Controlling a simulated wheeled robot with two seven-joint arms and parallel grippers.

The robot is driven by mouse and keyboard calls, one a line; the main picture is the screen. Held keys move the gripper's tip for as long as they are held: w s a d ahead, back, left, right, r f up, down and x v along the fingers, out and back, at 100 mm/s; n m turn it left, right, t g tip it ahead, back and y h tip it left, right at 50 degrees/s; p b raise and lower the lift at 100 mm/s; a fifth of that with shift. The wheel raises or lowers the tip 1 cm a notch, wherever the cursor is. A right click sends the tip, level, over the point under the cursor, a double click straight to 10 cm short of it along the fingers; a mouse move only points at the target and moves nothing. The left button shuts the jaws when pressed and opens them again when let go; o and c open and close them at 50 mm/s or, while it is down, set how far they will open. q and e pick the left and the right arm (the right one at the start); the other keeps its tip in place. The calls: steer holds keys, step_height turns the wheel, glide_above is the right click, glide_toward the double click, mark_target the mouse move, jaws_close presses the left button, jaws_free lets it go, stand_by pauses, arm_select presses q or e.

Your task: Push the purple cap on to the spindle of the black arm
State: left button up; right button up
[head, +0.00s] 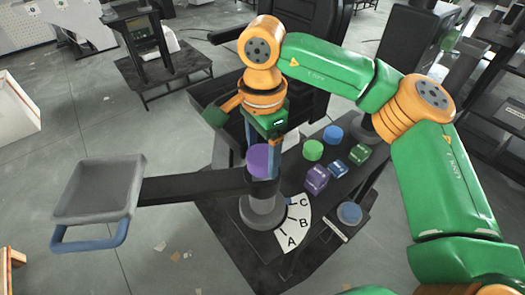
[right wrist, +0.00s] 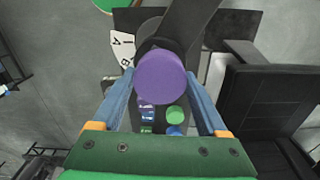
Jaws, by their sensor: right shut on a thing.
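The purple cap (head: 259,160) is between the blue fingers of my right gripper (head: 262,165), which is shut on it. In the right wrist view, the cap (right wrist: 161,78) fills the space between the fingertips (right wrist: 160,80). The cap is over the pivot end of the black arm (head: 190,189), above the round grey base (head: 264,211). The spindle is hidden behind the cap, and I cannot tell whether the cap touches it. The arm reaches left to a grey tray (head: 98,187) with a blue handle. My left gripper is not in view.
Right of the pivot, the dark table holds a green cap (head: 313,150), a blue cap (head: 333,134) and several small purple, blue and green blocks (head: 317,178). A white dial (head: 297,224) marked A, B, C lies beside the base. A blue round piece (head: 349,213) sits at the front right.

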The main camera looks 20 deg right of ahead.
steer(key=shift+f, duration=0.15)
steer(key=shift+f+b, duration=0.3)
steer(key=shift+b, duration=0.1)
steer(key=shift+s+f, duration=0.1)
steer(key=shift+f, duration=0.2)
stand_by(1.2)
steer(key=o, duration=1.3)
steer(key=shift+r, duration=0.25)
steer(key=shift+r+p, duration=3.05)
steer(key=shift+r, duration=0.4)
steer(key=shift+f, duration=0.1)
